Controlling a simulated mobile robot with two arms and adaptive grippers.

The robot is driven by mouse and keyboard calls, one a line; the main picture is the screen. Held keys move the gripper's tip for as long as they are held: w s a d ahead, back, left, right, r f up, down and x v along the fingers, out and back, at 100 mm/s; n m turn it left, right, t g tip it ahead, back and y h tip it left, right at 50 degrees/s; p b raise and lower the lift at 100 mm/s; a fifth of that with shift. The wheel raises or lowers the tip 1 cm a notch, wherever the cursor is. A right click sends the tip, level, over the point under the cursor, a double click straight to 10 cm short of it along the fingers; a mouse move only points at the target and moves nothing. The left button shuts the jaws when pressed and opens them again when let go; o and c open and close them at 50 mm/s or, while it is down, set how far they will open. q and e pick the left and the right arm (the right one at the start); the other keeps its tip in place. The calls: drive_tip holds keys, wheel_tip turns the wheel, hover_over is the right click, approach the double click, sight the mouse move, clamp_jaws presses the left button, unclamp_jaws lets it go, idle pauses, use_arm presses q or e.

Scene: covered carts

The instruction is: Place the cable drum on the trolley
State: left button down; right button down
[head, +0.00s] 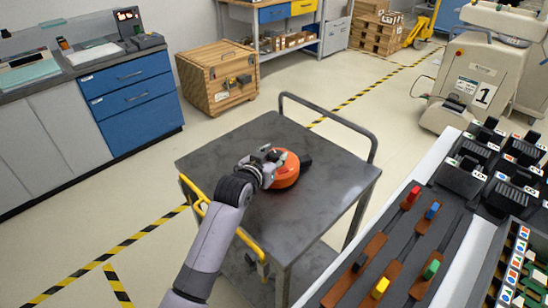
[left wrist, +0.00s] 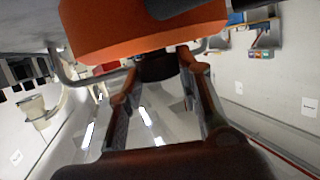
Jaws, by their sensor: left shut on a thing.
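The cable drum (head: 287,172) is orange with a dark part on its right side. It is at the middle of the dark grey trolley (head: 222,150) top, touching or just above it; I cannot tell which. My left gripper (head: 270,158) is at the drum's upper left, shut on it. In the left wrist view the drum (left wrist: 140,30) fills the top, and the fingers (left wrist: 160,75) close on a dark part of it. The trolley's grey surface (left wrist: 25,25) shows beside it. My right gripper is not in view.
The trolley has a yellow handle bar (head: 225,222) in front and a grey rail (head: 330,115) behind. A workbench (head: 440,180) with coloured handles and black devices stands right. A wooden crate (head: 215,78) and blue drawers (head: 130,95) stand left. The trolley top around the drum is clear.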

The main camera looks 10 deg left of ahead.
use_arm(q)
drive_tip(key=shift+f, duration=0.25)
drive_tip(key=c, duration=1.6)
unclamp_jaws()
drive_tip(key=shift+f, duration=0.1)
drive_tip(key=o, duration=0.5)
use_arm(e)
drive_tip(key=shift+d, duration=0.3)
use_arm(q)
drive_tip(key=v, duration=1.2)
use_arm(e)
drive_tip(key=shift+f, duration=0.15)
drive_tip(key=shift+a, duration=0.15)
